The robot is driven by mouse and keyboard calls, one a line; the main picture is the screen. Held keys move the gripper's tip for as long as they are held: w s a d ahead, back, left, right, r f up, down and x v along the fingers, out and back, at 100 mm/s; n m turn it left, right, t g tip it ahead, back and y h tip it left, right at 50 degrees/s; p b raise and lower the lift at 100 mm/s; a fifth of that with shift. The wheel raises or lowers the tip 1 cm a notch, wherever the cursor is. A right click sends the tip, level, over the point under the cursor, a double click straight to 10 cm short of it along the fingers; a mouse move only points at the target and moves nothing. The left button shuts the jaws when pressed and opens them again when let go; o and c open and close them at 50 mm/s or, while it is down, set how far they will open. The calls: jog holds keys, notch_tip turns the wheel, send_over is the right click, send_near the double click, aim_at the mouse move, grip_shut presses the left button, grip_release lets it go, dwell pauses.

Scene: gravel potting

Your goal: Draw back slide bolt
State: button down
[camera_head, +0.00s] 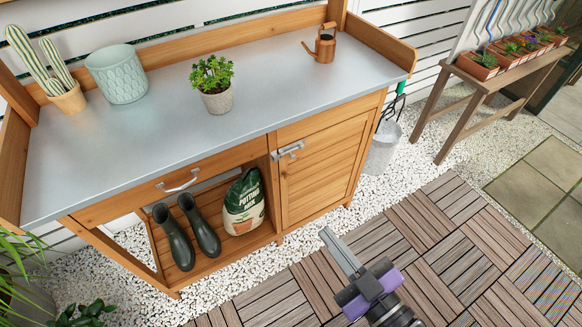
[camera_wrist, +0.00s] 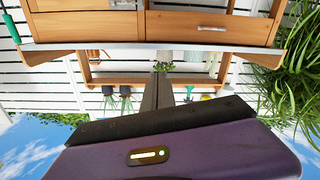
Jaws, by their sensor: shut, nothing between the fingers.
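The metal slide bolt (camera_head: 287,151) is at the upper left corner of the wooden cabinet door (camera_head: 312,182) of the potting bench. The door looks closed. In the wrist view, which is upside down, the bolt (camera_wrist: 125,4) shows at the top edge, partly cut off. My gripper (camera_head: 326,233) is over the deck, in front of the bench and apart from the bolt. Its fingers are together and empty; they also show in the wrist view (camera_wrist: 164,77).
The bench's metal top (camera_head: 150,150) holds a cactus pot (camera_head: 69,100), a pale green pot (camera_head: 117,74), a small plant (camera_head: 213,84) and a copper watering can (camera_head: 321,43). Boots (camera_head: 202,228) and a potting-mix bag (camera_head: 244,203) stand on the lower shelf. A bucket (camera_head: 382,147) stands right.

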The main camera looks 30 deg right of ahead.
jog(key=w+d+f+n+h+b, duration=0.1)
jog(key=w+f+n, duration=0.1)
jog(key=w, duration=0.4)
jog(key=w+d+f+n+b, duration=0.1)
jog(key=w+f+n, duration=0.2)
jog(key=w+f, duration=0.2)
jog(key=w+d+f+n+g+h+b, duration=0.1)
jog(key=w+f+n, duration=0.2)
jog(key=w, duration=0.5)
jog(key=shift+w+d+f+h+b, duration=0.25)
jog(key=shift+d+f+h+b, duration=0.05)
jog(key=shift+d+f, duration=0.15)
jog(key=w+d+f+p, duration=0.1)
jog(key=w+d+p, duration=0.1)
jog(key=w, duration=0.3)
jog(key=w+d+f+p, duration=0.2)
jog(key=w+p, duration=0.3)
jog(key=shift+d, duration=0.3)
jog(key=shift+w, duration=0.1)
